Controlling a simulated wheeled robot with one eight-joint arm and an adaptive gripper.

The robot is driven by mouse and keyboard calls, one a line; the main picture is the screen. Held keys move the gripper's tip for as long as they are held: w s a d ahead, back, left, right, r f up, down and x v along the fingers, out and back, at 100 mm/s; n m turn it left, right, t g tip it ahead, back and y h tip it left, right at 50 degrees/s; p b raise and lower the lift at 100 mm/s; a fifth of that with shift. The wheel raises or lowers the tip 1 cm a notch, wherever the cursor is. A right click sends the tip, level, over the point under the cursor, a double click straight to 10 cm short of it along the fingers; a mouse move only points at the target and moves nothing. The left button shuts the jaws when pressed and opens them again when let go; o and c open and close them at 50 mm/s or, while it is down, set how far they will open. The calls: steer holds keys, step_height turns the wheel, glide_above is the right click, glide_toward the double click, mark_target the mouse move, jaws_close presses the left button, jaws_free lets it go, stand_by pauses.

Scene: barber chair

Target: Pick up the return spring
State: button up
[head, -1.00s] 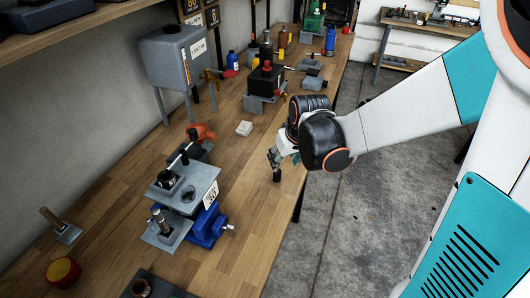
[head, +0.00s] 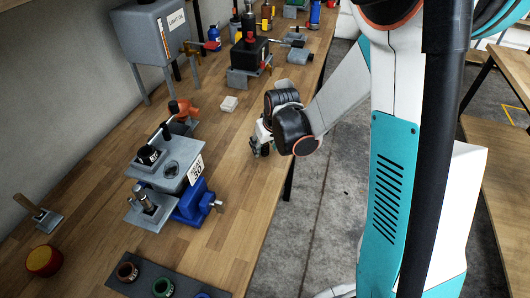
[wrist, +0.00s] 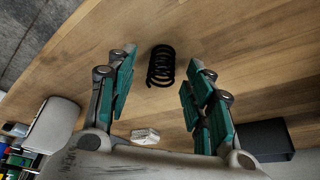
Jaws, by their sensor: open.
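The return spring is a black coil (wrist: 161,66) on the wooden bench. In the wrist view it shows at upper middle, in the gap between the two fingertips or just past them. My gripper (wrist: 160,62) is open, with one teal-padded finger on each side of the spring and nothing held. Neither finger visibly touches it. In the head view my gripper (head: 259,145) is low over the bench's right edge, where my arm and wrist hide much of it. I cannot make out the spring clearly there.
A small white block (head: 229,103) lies left of my gripper on the wooden bench (head: 222,245). A blue vise (head: 196,203) with grey plates stands nearer. A grey tank (head: 155,40) and a black-topped device (head: 250,55) stand farther back. A dark box (wrist: 265,140) shows in the wrist view.

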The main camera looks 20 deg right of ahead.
steer(key=shift+f, duration=0.1)
steer(key=shift+c, duration=0.6)
steer(key=c, duration=0.9)
step_height(320, 180, up, 28)
steer(key=p, duration=1.2)
